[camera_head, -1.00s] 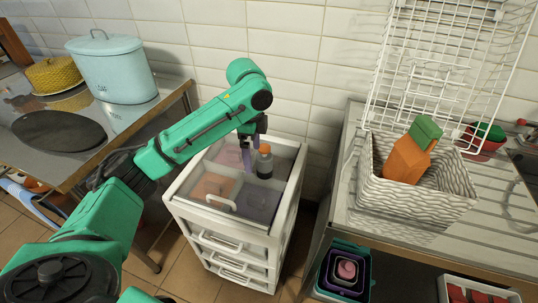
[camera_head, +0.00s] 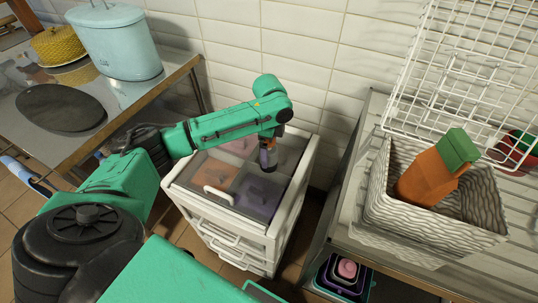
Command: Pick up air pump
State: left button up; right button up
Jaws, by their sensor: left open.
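A small dark cylindrical object with an orange top (camera_head: 268,165), which seems to be the air pump, stands on the clear top of a white drawer cart (camera_head: 227,222). My left gripper (camera_head: 267,152) points down from above at this object, and its fingers overlap the object's upper part. The jaws are open. The wrist and fingers hide much of the object, so I cannot tell whether they touch it. My right gripper is not in view.
A metal table (camera_head: 120,115) at left holds a pale blue bin (camera_head: 115,45) and a yellow pot (camera_head: 58,47). At right, a counter bears a woven basket (camera_head: 430,235) with an orange carton (camera_head: 430,178), beside a white wire rack (camera_head: 455,75). A tiled wall stands close behind the cart.

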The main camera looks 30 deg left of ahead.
pick_arm(q)
jog(key=shift+f, duration=1.1)
jog(key=c, duration=1.4)
jog(key=shift+r, duration=0.15)
jog(key=shift+c, duration=0.2)
